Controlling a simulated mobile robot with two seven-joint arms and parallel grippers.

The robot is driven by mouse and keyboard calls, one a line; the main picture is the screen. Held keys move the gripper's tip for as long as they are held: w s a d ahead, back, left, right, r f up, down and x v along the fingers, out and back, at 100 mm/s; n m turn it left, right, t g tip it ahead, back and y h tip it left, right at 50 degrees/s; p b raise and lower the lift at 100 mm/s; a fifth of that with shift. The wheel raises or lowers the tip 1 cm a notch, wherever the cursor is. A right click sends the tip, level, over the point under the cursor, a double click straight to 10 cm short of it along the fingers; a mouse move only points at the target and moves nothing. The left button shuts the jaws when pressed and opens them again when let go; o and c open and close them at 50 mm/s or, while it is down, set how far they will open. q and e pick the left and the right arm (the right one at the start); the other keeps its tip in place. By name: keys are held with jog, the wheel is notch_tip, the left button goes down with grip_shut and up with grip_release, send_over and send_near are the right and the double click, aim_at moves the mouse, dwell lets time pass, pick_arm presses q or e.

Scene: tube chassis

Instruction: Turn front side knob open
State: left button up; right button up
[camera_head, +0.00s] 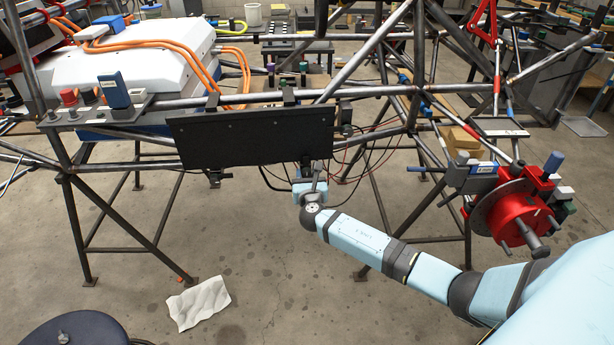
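My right arm comes in from the lower right. Its gripper (312,177) is just below the lower edge of the black panel (250,138), near the panel's right end. The fingers are small and dark against the cables, so I cannot tell whether they are open or shut, or touching anything. A small dark fitting (347,116) sits at the panel's right end, above the gripper. A red knob (69,97) stands on a grey bracket at the left of the tube chassis. I cannot tell which part is the front side knob. My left gripper is not in view.
Chassis tubes and legs (78,230) surround the panel. Black and red cables hang beside the gripper. A red wheel hub (512,212) stands out at the right, above my arm. A white cloth (200,303) lies on the otherwise mostly clear floor in front.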

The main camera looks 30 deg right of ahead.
jog(key=c, duration=0.5)
jog(key=shift+m, duration=0.3)
jog(key=shift+f+m+b, duration=0.1)
jog(key=shift+m+b, duration=0.3)
jog(key=shift+m, duration=0.2)
jog(key=shift+m+b, duration=0.35)
jog(key=shift+m, duration=0.45)
pick_arm(q)
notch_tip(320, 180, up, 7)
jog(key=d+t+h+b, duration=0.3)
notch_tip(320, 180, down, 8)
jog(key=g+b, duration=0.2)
jog(key=b, duration=0.3)
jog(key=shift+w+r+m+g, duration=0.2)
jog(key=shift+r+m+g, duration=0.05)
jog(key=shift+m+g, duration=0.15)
pick_arm(e)
jog(key=shift+s+d+f+m, duration=0.1)
jog(key=shift+m, duration=3.55)
jog(key=shift+f+m, duration=0.1)
jog(key=shift+m, duration=3.55)
jog(key=shift+r, duration=0.1)
